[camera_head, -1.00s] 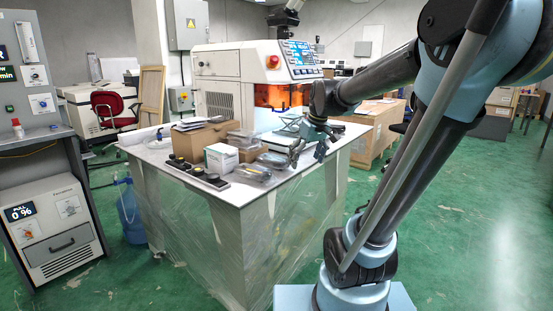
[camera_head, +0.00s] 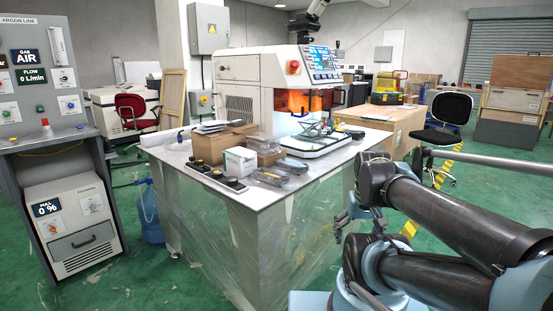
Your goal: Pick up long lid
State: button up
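A clear, long plastic piece (camera_head: 271,177) lies flat near the front right edge of the white table. A similar clear piece with a dark part (camera_head: 293,166) lies just behind it. Either may be the long lid; I cannot tell which. My gripper (camera_head: 341,226) hangs low, off the table's right side, apart from both pieces. It is small and partly merged with the arm behind it, so its finger opening is unclear. I see nothing held in it.
The table (camera_head: 318,176) also holds a cardboard box (camera_head: 216,145), a white carton (camera_head: 239,160) and dark small items (camera_head: 215,177) at the front left. A white machine (camera_head: 250,85) with an orange window stands behind.

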aim_at(147, 141)
jog(key=u, duration=1.75)
jog(key=k, duration=1.15)
jog(key=u, duration=0.85)
jog(key=i, duration=2.6)
jog(key=z, duration=0.7)
jog(key=i, duration=1)
jog(key=z, duration=0.65)
